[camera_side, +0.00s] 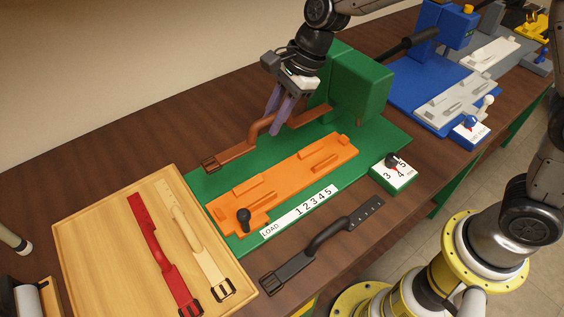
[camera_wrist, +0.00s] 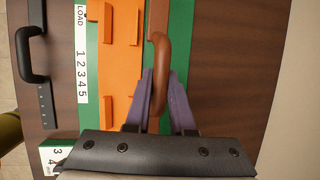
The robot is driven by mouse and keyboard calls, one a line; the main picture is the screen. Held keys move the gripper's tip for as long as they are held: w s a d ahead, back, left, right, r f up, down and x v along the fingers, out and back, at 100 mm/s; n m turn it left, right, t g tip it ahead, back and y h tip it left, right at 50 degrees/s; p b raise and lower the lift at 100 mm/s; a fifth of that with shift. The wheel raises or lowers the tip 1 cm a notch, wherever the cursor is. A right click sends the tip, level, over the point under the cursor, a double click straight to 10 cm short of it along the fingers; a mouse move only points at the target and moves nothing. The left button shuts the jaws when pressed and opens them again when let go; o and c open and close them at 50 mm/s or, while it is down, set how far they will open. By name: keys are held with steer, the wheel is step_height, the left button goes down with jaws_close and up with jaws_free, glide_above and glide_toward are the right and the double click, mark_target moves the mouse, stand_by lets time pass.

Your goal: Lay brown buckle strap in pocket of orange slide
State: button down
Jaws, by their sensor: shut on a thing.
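The brown buckle strap (camera_side: 237,144) is held by my gripper (camera_side: 278,130) in the side view, near its raised loop handle. Its buckle end points to the lower left and its plain end to the upper right. In the wrist view the brown strap (camera_wrist: 161,50) lies between the purple fingers of my gripper (camera_wrist: 163,88). The orange slide (camera_side: 290,178) lies on the green base (camera_side: 205,185), in front of the strap in the side view. It also shows in the wrist view (camera_wrist: 118,50), left of the strap. Whether the strap touches the green base is unclear.
A black strap (camera_side: 320,243) lies on the table in front of the base. A wooden tray (camera_side: 90,225) holds a red strap (camera_side: 155,245) and a cream strap (camera_side: 195,235). A green press block (camera_side: 360,80) and a dial box (camera_side: 392,172) stand on the right. A blue station (camera_side: 400,85) is behind.

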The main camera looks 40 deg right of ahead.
steer(key=r, duration=0.1)
glide_above(281, 176)
steer(key=d, duration=0.2)
steer(key=f, duration=0.8)
steer(key=shift+s+a+f, duration=0.1)
steer(key=shift+s+f, duration=0.25)
steer(key=shift+s, duration=0.05)
steer(key=shift+f, duration=0.1)
steer(key=c, duration=0.8)
jaws_free()
steer(key=shift+o, duration=0.2)
steer(key=shift+r, duration=0.45)
steer(key=v, duration=1.1)
steer(key=shift+s+d, duration=0.3)
